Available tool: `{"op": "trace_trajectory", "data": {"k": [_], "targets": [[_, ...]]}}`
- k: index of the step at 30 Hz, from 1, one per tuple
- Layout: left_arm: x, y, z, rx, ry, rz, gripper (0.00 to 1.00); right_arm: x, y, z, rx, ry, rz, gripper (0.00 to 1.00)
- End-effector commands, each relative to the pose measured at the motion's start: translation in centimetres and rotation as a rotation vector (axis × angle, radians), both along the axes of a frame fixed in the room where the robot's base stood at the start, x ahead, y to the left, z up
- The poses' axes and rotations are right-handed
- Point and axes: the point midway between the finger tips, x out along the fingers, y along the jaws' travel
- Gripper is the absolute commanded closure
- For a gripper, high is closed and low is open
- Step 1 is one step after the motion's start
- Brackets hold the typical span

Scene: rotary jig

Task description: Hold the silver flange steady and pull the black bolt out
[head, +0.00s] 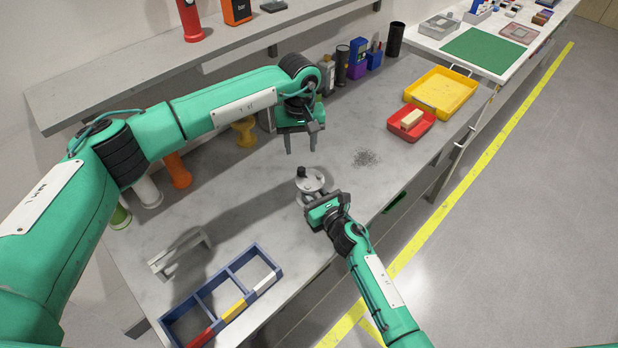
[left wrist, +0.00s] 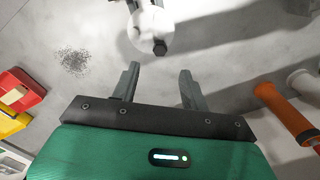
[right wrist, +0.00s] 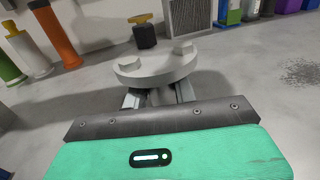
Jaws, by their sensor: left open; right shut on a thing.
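The silver flange (head: 314,182) stands on the grey bench; its round plate shows in the right wrist view (right wrist: 155,68) and partly in the left wrist view (left wrist: 150,24). The black bolt (head: 301,172) stands upright in the plate near its rim; its dark head shows in both wrist views (left wrist: 160,47) (right wrist: 145,36). My right gripper (right wrist: 157,95) is shut on the flange's stem beneath the plate. My left gripper (head: 301,150) is open and empty, pointing down behind the flange in the head view. In the left wrist view its fingertips (left wrist: 159,70) are apart from the bolt head.
A blue divided tray (head: 240,262) lies front left, near a grey bracket (head: 180,252). A red tray (head: 428,132) and a yellow tray (head: 465,95) are at right. Orange (head: 178,170) and yellow (head: 244,132) spool-like parts stand along the back. Bench around the flange is mostly clear.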

Motion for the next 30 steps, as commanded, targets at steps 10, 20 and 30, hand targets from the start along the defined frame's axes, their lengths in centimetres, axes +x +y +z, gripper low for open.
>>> {"op": "trace_trajectory", "data": {"k": [10,20,30], "targets": [[0.0,0.0,1.1,-0.001,-0.001,0.368,0.55,0.0,0.0,0.0,-0.001,0.001,0.000,1.00],[0.0,0.0,2.5,-0.002,0.000,0.891,0.55,0.0,0.0,-0.1,-0.001,0.001,0.000,1.00],[0.0,0.0,3.4,0.000,-0.001,1.213,0.55,0.0,0.0,-0.1,-0.001,0.001,0.000,1.00]]}}
